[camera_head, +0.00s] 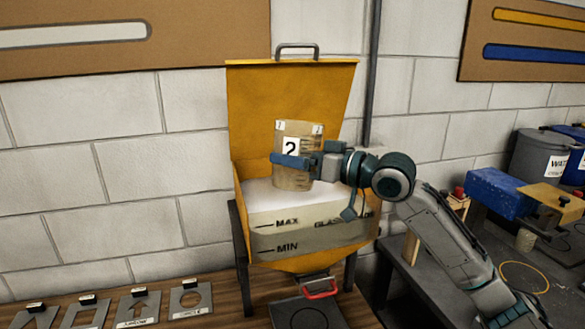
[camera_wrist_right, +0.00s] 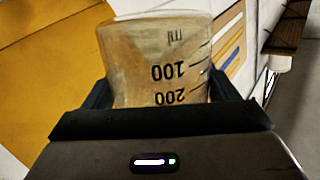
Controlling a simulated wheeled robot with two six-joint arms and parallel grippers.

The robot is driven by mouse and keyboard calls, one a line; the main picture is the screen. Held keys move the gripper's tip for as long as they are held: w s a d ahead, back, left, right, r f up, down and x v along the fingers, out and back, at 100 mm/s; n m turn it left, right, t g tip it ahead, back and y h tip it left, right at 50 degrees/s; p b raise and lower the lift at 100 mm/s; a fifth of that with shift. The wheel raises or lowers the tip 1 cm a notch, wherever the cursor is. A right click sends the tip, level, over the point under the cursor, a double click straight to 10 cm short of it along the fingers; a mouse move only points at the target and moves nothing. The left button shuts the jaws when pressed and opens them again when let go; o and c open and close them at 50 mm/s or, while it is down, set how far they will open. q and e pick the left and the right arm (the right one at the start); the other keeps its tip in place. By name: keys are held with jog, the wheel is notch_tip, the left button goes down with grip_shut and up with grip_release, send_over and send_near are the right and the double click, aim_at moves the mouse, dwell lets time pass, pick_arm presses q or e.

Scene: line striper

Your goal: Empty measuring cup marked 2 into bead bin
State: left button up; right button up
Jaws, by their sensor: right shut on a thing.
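The measuring cup marked 2 (camera_head: 299,130) is a clear, tan-tinted beaker with a white number label. It is upright or nearly so, over the open bead bin (camera_head: 280,90). My right gripper (camera_head: 300,161) is shut on the cup. The cup (camera_wrist_right: 160,60) also shows between the fingers in the right wrist view, with its 100 and 200 ml marks upside down there. The bin is yellow with its lid raised, and its window has MAX and MIN lines. Pale material shows in it. I cannot tell how much the cup holds. My left gripper is out of view.
Several stencil plates (camera_head: 190,299) lie on the wooden surface at the lower left. A red handle (camera_head: 320,291) is under the bin. A blue block (camera_head: 495,190) and a grey waste container (camera_head: 543,155) stand at the right.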

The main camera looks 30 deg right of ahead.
aim_at(304, 155)
jog(key=shift+s+a+r+n+b, duration=0.15)
jog(key=shift+s+r+n, duration=0.25)
jog(key=shift+s, duration=0.25)
jog(key=shift+s+a+r+n+b, duration=0.15)
jog(key=shift+s+r+n, duration=0.15)
jog(key=shift+s+n, duration=0.35)
jog(key=shift+s+a+r+n+b, duration=0.15)
jog(key=shift+s+r+n, duration=0.2)
jog(key=shift+s, duration=0.35)
